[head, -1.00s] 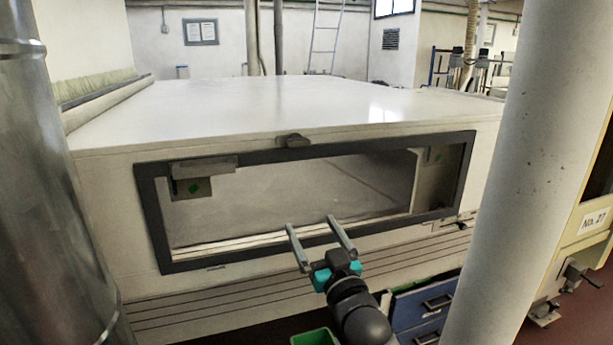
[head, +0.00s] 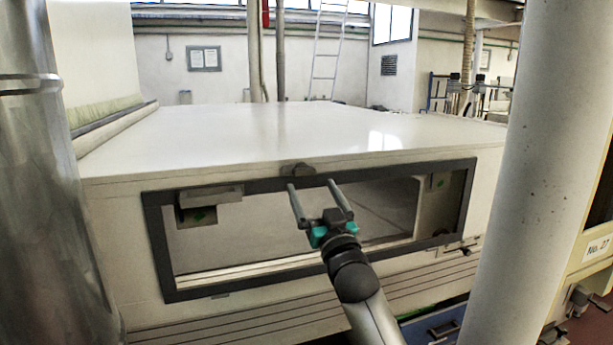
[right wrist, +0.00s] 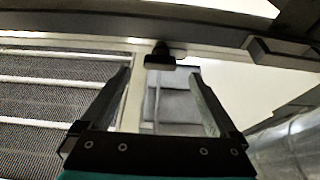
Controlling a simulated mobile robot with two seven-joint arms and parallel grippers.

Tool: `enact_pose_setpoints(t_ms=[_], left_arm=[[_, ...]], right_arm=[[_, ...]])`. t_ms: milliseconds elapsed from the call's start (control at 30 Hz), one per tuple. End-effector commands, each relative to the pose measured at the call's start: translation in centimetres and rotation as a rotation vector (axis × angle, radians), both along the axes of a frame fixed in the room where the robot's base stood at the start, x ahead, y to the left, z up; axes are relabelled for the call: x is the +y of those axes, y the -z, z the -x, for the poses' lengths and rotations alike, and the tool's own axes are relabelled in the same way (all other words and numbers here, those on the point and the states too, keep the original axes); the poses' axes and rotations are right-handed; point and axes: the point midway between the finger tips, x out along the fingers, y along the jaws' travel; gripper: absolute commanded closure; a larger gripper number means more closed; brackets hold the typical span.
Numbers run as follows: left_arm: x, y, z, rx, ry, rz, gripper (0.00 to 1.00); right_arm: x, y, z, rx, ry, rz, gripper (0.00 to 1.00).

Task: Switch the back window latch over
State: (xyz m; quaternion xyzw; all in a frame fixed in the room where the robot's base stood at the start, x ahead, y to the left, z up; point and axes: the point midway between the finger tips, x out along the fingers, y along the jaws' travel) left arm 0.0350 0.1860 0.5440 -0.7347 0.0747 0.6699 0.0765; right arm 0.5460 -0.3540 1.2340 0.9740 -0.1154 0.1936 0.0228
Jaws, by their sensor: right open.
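The window latch is a small dark knob (head: 298,170) at the top middle of the dark grey window frame (head: 157,250), on the front of the big white tunnel housing. My right gripper (head: 311,184) is open and empty, its two fingers pointing up toward the latch from just below it. In the right wrist view the latch (right wrist: 160,57) shows ahead of and between the two fingertips (right wrist: 159,75), not gripped. Whether a fingertip touches the frame I cannot tell. My left gripper is out of view.
A metal duct (head: 45,190) stands close on the left and a thick white pipe (head: 535,170) on the right. The housing's white top (head: 270,130) is bare. A blue drawer unit (head: 435,325) is low at the right.

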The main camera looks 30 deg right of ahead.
Motion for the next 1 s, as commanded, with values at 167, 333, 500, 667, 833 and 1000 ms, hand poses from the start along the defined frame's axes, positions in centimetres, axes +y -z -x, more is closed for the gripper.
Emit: enact_pose_setpoints(t_ms=[167,333,500,667,833,1000], left_arm=[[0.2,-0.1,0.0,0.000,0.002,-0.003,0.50],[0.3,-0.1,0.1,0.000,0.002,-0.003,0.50],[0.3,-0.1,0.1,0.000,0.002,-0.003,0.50],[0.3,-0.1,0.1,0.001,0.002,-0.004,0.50],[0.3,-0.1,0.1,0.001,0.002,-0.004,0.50],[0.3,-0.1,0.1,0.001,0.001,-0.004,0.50]], right_arm=[[-0.6,-1.2,-2.4,-0.002,0.000,0.001,0.05],[-1.0,-1.7,-3.9,-0.001,0.000,0.000,0.05],[-1.1,-2.0,-4.6,0.000,0.000,0.000,0.05],[-1.1,-2.0,-4.7,0.000,0.000,0.000,0.05],[-1.1,-2.0,-4.7,0.000,0.000,0.000,0.09],[-1.1,-2.0,-4.7,0.000,0.000,0.000,0.29]])
